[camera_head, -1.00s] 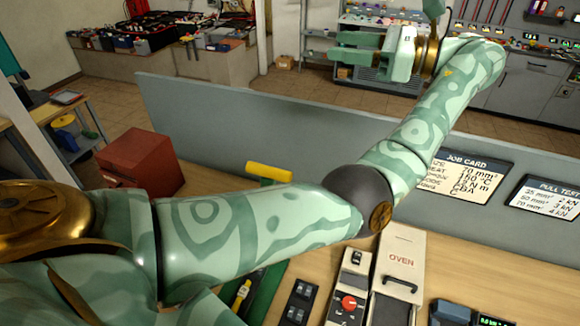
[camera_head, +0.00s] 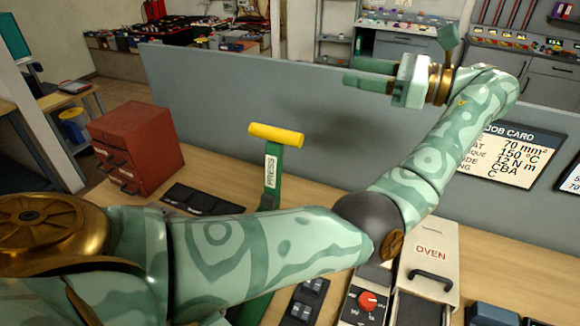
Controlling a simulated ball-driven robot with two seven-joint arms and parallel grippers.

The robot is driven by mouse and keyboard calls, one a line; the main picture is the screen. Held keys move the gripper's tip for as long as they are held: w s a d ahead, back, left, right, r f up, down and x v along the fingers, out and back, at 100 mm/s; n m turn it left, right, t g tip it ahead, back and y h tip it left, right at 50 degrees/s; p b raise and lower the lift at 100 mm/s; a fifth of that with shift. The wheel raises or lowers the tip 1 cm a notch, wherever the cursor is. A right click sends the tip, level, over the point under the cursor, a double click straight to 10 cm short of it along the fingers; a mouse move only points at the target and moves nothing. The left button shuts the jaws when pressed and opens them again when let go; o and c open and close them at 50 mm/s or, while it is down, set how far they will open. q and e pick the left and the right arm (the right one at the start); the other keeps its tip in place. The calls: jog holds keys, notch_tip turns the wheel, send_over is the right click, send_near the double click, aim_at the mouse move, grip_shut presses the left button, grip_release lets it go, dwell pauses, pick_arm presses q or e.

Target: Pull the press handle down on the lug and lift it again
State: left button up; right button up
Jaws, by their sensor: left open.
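The press handle has a yellow grip (camera_head: 276,134) on top of a green lever (camera_head: 273,172) marked PRESS. It stands upright behind my left forearm, which hides the lower press and the lug. A green part of the press shows below the arm. My left gripper (camera_head: 352,72) is open and empty, raised in front of the grey panel. It is up and to the right of the yellow grip, clear of it, with its fingers pointing left. My right gripper is not in view.
A red drawer box (camera_head: 138,143) stands left of the press, with dark trays (camera_head: 203,199) beside it. A white oven (camera_head: 430,251) and a box with a red knob (camera_head: 368,300) lie right. A grey panel (camera_head: 230,95) with a job card (camera_head: 507,157) closes the bench's back.

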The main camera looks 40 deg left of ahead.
pick_arm(q)
jog(key=b, duration=1.2)
send_near(288, 139)
jog(key=w+d+f, duration=0.1)
jog(key=w+d, duration=0.2)
jog(key=d, duration=0.2)
jog(key=shift+m, duration=0.4)
jog(key=p+x, duration=0.2)
jog(key=x, duration=1.4)
jog(key=shift+w+a, duration=0.1)
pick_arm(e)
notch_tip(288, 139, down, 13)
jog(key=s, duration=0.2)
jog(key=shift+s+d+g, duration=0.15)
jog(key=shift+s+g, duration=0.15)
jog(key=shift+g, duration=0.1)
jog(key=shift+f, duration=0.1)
pick_arm(q)
jog(key=shift+r, duration=0.1)
grip_shut()
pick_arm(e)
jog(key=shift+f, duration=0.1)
